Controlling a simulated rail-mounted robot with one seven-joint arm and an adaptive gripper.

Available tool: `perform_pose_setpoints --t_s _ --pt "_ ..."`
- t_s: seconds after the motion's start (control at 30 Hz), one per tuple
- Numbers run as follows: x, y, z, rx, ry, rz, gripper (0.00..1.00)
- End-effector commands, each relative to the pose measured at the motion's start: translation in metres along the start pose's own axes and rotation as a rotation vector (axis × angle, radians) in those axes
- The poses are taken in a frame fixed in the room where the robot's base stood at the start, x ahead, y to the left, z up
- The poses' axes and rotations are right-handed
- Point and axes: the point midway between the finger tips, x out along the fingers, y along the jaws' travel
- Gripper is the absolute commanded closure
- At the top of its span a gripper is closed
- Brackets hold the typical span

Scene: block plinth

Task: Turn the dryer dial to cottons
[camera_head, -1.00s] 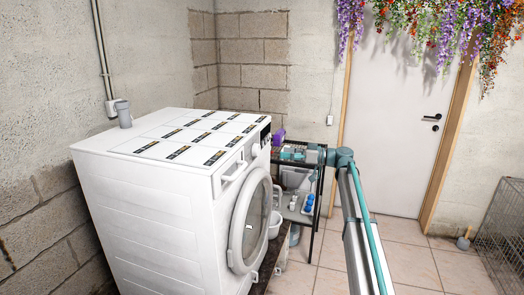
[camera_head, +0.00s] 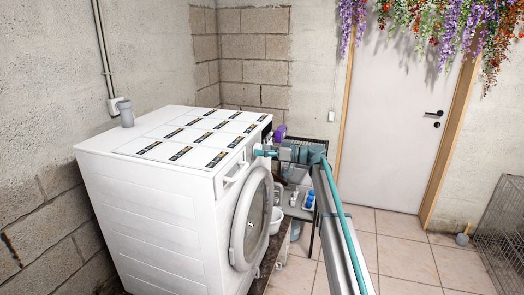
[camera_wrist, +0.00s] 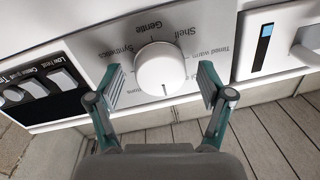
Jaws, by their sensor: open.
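The white round dial (camera_wrist: 160,68) sits on the grey control panel of the white dryer (camera_head: 150,200). A short dark line shows on the dial's lower edge in the wrist view. Labels around the dial read Shelf, Gentle, Synthetics and Timed warm; I cannot read a cottons label. My gripper (camera_wrist: 161,84) is open, one finger on each side of the dial, with a visible gap to it on both sides. In the head view my gripper (camera_head: 263,150) is at the dryer's upper front edge, and the dial is hidden there.
A dark panel with buttons (camera_wrist: 40,85) is left of the dial, and a white panel with a blue-marked display (camera_wrist: 264,45) is right of it. The round door (camera_head: 250,220) is below. A shelf with bottles (camera_head: 300,198) stands beyond my arm.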

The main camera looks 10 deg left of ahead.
Motion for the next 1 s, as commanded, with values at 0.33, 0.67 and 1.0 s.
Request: perform_pose_setpoints --t_s 0.33,0.67,1.0 --pt "-0.0005 0.0002 0.0002 0.000 0.000 0.000 0.56" --pt "-0.0006 0.0004 0.0007 0.007 0.001 0.001 0.81" --pt "-0.0007 0.0011 0.0044 0.141 0.012 -0.001 0.81"
